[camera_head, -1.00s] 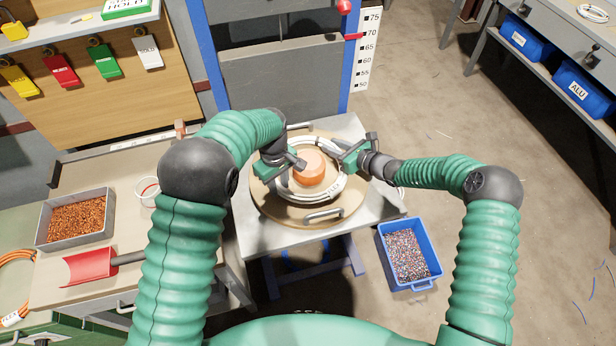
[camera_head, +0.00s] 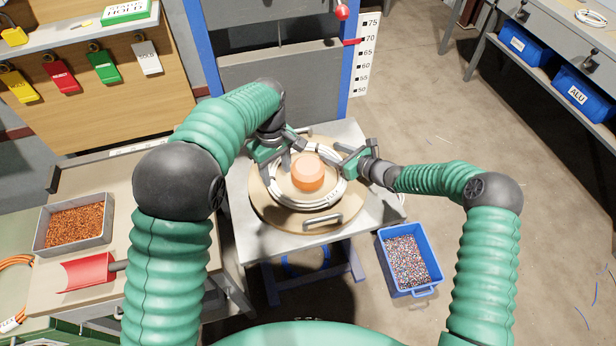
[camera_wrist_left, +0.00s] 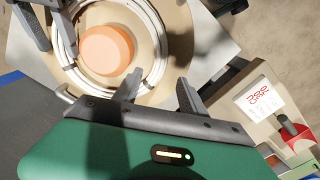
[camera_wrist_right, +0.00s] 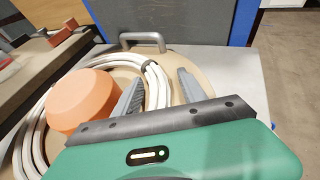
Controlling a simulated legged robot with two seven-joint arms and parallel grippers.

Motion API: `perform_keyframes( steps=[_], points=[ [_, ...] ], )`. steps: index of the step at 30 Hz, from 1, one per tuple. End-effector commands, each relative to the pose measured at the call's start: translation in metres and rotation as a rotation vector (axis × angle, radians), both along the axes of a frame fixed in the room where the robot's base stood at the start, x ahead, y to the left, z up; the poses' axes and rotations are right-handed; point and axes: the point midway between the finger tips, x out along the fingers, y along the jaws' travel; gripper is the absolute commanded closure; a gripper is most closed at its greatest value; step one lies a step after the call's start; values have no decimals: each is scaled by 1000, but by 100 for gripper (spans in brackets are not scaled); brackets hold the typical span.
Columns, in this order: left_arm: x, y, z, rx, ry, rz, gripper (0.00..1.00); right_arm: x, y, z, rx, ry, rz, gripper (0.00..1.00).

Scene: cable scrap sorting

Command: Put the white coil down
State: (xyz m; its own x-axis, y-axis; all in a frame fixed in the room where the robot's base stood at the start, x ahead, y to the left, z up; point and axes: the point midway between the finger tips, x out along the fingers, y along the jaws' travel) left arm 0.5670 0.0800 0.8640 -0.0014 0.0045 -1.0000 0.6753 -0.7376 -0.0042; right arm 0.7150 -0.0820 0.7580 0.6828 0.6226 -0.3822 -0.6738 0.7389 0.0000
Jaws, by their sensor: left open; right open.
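The white coil (camera_head: 299,204) lies around the orange hub (camera_head: 308,173) on the round tan turntable (camera_head: 262,205). In the left wrist view the coil (camera_wrist_left: 158,62) rings the hub. My left gripper (camera_head: 284,146) is open at the coil's far left; its fingers (camera_wrist_left: 160,95) are just outside the ring in that view. My right gripper (camera_head: 349,160) is open at the coil's right side. In the right wrist view its fingers (camera_wrist_right: 158,92) straddle the coil's strands (camera_wrist_right: 157,82), with one finger on the hub side.
A blue bin of mixed granules (camera_head: 436,276) stands on the floor at right. A grey tray of copper bits (camera_head: 109,222) and a red scoop (camera_head: 82,272) lie on the left bench. Metal handles (camera_head: 322,222) stick up from the turntable.

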Motion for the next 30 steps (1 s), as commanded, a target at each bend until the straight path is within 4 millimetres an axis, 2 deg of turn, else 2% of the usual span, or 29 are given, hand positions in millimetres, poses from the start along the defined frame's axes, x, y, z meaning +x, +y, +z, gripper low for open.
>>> perform_keyframes(
  steps=[3, 6, 11, 18, 21, 30],
  points=[
    [1, 0, 18, 1, 0, 0, 51, 0, 0, 0, 0, 0, 0, 51],
    [1, 0, 24, 1, 0, 0, 51, -1, -2, 1, 0, 0, 0, 51],
    [0, 0, 25, 1, 1, 0, 51, -17, -18, 11, 1, -1, -2, 51],
    [0, 0, 25, 1, 1, 0, 51, -60, -57, 34, 1, 0, -4, 51],
    [0, 0, 24, 1, 1, 0, 51, -72, -68, 40, 0, 0, -2, 51],
    [1, 0, 24, 1, 2, 0, 51, -81, -76, 45, 1, 1, 0, 51]
  ],
)
